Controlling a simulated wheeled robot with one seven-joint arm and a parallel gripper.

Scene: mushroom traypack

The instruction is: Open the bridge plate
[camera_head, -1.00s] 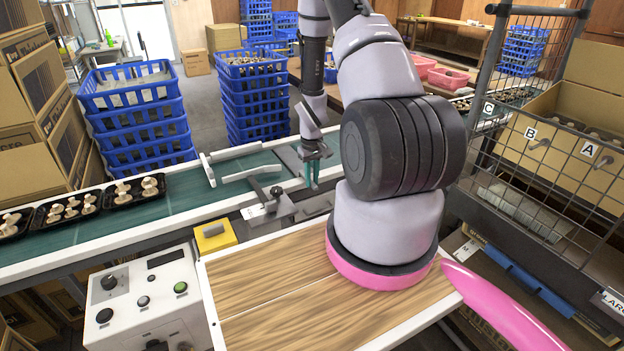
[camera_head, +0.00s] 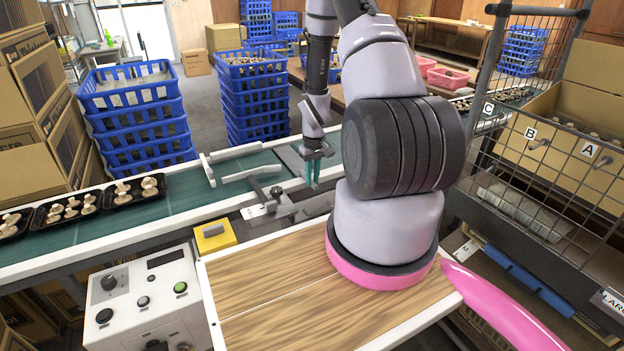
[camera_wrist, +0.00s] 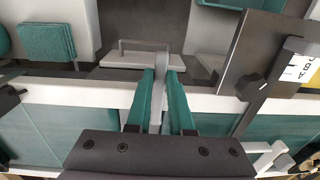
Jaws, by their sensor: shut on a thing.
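My gripper (camera_head: 313,182) has teal fingers and points down at the near edge of the green conveyor. In the wrist view my gripper (camera_wrist: 160,100) is closed on a narrow pale grey bar (camera_wrist: 158,85) standing between its fingers. Beyond the bar, a light flat strip (camera_wrist: 125,61) with a thin wire handle lies along a dark recessed surface (camera_wrist: 150,22). I cannot tell for certain which of these parts is the bridge plate. In the head view the fingers hide the held part.
A lever block with a scale (camera_head: 270,205) sits left of my gripper; its dark plate (camera_wrist: 250,62) is close in the wrist view. Guide rails (camera_head: 250,172) cross the conveyor (camera_head: 150,215). Mushroom trays (camera_head: 70,208) stand at left. A wire mesh rack (camera_head: 530,130) stands at right.

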